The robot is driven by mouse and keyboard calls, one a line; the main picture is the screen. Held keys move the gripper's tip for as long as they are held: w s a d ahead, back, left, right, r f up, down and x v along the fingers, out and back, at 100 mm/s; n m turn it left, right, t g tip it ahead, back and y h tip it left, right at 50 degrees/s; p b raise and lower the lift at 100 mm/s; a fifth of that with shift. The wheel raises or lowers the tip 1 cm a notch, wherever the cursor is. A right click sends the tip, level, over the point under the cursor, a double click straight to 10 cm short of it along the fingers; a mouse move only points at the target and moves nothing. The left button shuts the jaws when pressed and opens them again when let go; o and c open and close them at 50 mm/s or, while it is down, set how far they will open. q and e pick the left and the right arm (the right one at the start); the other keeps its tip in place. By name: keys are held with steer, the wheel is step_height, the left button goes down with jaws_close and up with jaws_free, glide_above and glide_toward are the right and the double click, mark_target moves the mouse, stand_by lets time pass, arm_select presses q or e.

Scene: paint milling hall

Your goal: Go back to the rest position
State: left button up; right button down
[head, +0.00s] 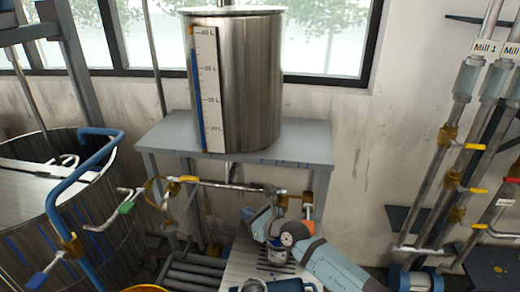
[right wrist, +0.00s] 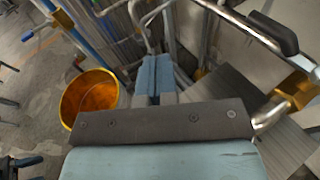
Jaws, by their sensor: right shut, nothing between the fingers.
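My right arm comes in from the lower right of the head view. My right gripper (head: 254,218) is beside the pipe under the tank stand, and its fingertips are hard to make out there. In the right wrist view the two blue fingers of my right gripper (right wrist: 155,76) are together with nothing between them. My left gripper is not in view.
A steel tank (head: 250,85) with a litre scale stands on a grey stand (head: 315,143). A pipe (head: 230,186) with valves runs below. A large vat (head: 42,225) is at left, mill pipes (head: 450,150) at right. A yellow bucket (right wrist: 88,98) shows in the wrist view.

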steer(key=s+d+f+n+h, duration=0.3)
steer(key=s+d+f+n, duration=0.3)
steer(key=s+d+n, duration=0.3)
steer(key=s+d+f+n+h, duration=0.3)
steer(key=s+d+f+n, duration=0.3)
steer(key=s, duration=0.8)
steer(key=s+d+f+n+t+h, duration=0.1)
steer(key=s+d+f+n+h, duration=0.2)
steer(key=s+d+n, duration=0.8)
step_height(320, 180, down, 3)
steer(key=d+n, duration=0.1)
steer(key=n, duration=0.1)
steer(key=shift+s+n, duration=0.25)
steer(key=shift+n, duration=0.05)
steer(key=shift+r, duration=0.15)
